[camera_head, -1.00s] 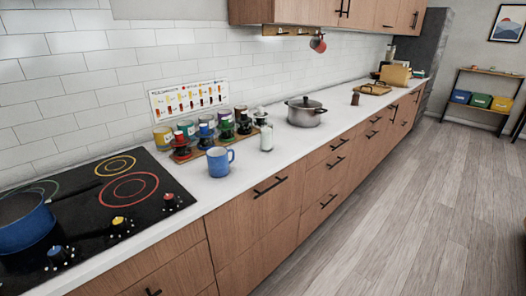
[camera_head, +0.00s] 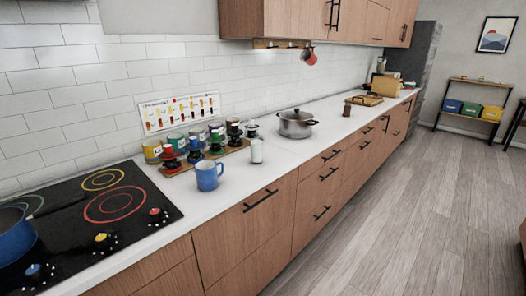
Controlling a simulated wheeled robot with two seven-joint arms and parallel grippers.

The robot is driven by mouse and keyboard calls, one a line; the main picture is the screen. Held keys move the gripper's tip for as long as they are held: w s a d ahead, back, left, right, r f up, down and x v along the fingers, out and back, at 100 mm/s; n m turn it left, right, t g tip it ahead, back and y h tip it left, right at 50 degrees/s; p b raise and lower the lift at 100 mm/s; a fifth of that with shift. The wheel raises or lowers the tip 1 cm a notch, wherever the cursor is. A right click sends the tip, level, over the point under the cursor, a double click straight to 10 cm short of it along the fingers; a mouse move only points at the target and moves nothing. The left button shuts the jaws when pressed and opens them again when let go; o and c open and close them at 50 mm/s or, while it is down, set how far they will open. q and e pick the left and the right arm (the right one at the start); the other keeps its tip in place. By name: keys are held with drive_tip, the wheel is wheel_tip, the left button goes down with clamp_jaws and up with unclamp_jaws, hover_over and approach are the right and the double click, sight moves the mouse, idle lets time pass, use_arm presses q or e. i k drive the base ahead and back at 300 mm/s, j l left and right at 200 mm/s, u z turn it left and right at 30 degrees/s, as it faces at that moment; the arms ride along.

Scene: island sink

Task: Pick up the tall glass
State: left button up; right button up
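A small whitish glass (camera_head: 256,151) stands upright on the white counter, right of a blue mug (camera_head: 209,175). It is the only thing in view that looks like a tall glass, and it is too small to be sure. Neither of my grippers shows in the head view.
A black cooktop (camera_head: 75,215) with a blue pan (camera_head: 15,240) fills the near left. Several cups and colored pieces crowd a wooden tray (camera_head: 180,170) behind the mug. A steel pot (camera_head: 296,124) stands farther along the counter. The wooden floor (camera_head: 400,200) at right is clear.

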sight(255, 140)
drive_tip(key=u, duration=1.75)
drive_tip(key=z, duration=1.75)
drive_tip(key=i+j+z, duration=0.15)
drive_tip(key=j+z, duration=0.15)
drive_tip(key=i+j+z, duration=0.15)
drive_tip(key=j+z, duration=0.15)
drive_tip(key=i+j+z, duration=0.1)
drive_tip(key=j+z, duration=0.15)
drive_tip(key=j, duration=0.2)
